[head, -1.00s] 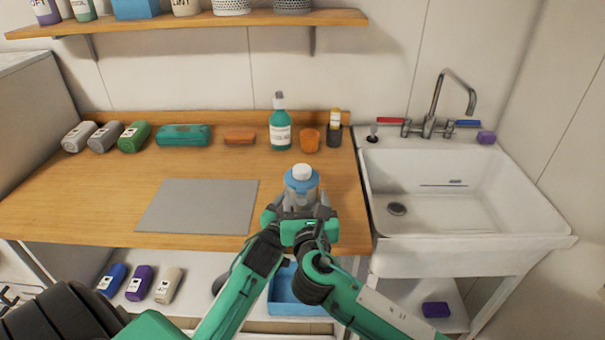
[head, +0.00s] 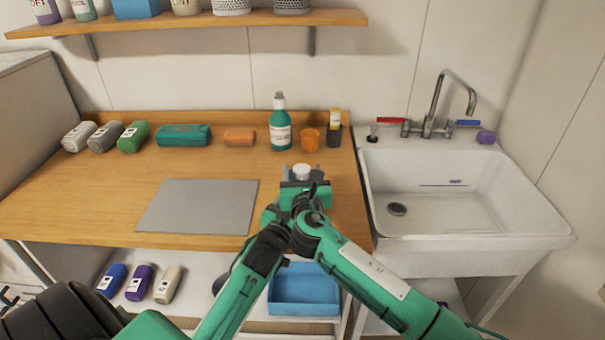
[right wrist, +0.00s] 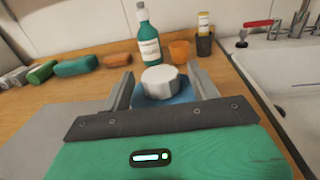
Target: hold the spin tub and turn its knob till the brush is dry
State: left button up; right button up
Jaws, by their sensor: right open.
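In the right wrist view the white knob (right wrist: 160,79) sits on a blue lid (right wrist: 166,97). My right gripper (head: 301,176) is open; in the right wrist view its fingers (right wrist: 160,78) stand on either side of the knob, and I cannot tell if they touch it. My left gripper (head: 270,214) is low at the tub's left side, its fingers mostly hidden. I cannot make out the brush.
A green bottle (head: 280,128), an orange cup (head: 309,140) and a dark holder (head: 333,137) stand behind the tub. A grey mat (head: 198,207) lies to the left. The sink (head: 545,226) is to the right. A blue bin (head: 303,291) sits below.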

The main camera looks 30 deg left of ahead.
jog(key=c, duration=1)
jog(key=shift+w+d+n+g+y, duration=0.1)
jog(key=shift+n+g+y, duration=0.2)
jog(key=shift+g+y, duration=0.15)
jog(key=shift+w+n+g+y, duration=0.1)
jog(key=shift+n+g+y, duration=0.55)
jog(key=shift+y, duration=0.1)
jog(key=n+g+y, duration=0.2)
jog(key=g, duration=0.1)
jog(key=n+g+y, duration=0.1)
jog(key=n+g, duration=0.1)
jog(key=shift+w+d, duration=0.2)
jog(key=shift+w, duration=0.05)
jog(key=n+g, duration=0.2)
jog(key=g, duration=0.1)
jog(key=n+g+y, duration=0.1)
jog(key=n+g, duration=0.1)
jog(key=g, duration=0.1)
jog(key=n+g, duration=0.2)
jog(key=g, duration=0.1)
jog(key=shift+w+y, duration=0.4)
jog(key=shift+g, duration=0.4)
jog(key=shift+s+f+n+g, duration=0.1)
jog(key=shift+n+g, duration=0.15)
jog(key=shift+g, duration=0.05)
